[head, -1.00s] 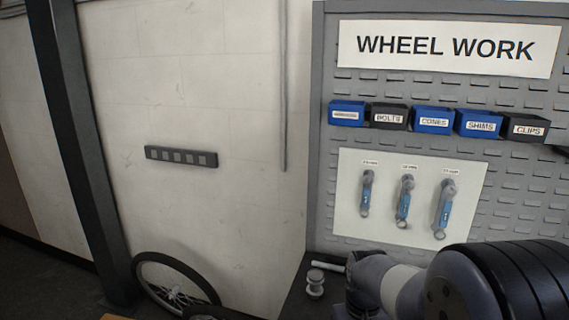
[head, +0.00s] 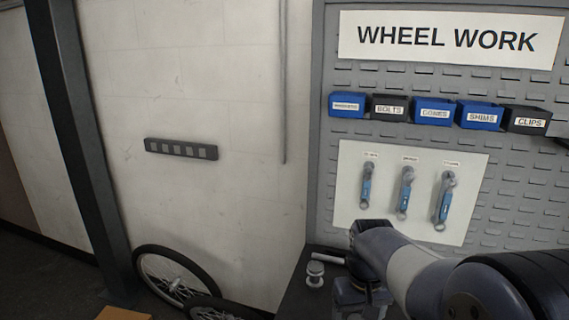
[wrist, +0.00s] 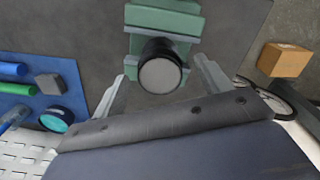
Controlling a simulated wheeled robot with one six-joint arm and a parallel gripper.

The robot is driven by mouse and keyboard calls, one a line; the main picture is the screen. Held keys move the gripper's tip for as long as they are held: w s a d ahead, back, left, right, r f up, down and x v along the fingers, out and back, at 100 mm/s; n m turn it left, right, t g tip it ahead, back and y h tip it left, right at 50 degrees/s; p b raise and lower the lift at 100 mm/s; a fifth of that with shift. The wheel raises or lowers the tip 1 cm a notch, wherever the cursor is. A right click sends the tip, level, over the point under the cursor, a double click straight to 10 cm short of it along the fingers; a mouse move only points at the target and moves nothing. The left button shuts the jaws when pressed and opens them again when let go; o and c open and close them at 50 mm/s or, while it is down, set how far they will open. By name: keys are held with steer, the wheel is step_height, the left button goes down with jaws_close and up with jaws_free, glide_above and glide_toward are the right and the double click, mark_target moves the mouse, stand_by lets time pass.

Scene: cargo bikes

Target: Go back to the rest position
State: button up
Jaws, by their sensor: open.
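In the wrist view my gripper (wrist: 161,70) is open, with its two grey fingers apart. A green vise-like block (wrist: 163,22) lies beyond them, with a dark cylinder with a grey round end (wrist: 160,75) showing between the fingers. I see no contact between fingers and cylinder, but the gap in depth is hard to judge. In the head view my arm reaches in from the lower right, over the dark bench top (head: 298,290). The fingers cannot be made out there.
A silver spool-shaped part (head: 315,272) stands on the bench, left of my arm. Behind are the pegboard (head: 400,85) with labelled bins and three hanging tools (head: 405,190). A bike wheel (head: 172,278) leans at the wall. A blue mat (wrist: 75,85) and cardboard box (wrist: 284,60) flank the wrist view.

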step_height(320, 180, down, 6)
steer(key=shift+s+r, duration=0.1)
steer(key=shift+r, duration=0.1)
step_height(320, 180, up, 7)
steer(key=p, duration=0.5)
steer(key=shift+r, duration=0.15)
steer(key=shift+d+f, duration=0.25)
steer(key=shift+d, duration=0.25)
steer(key=shift+r, duration=0.1)
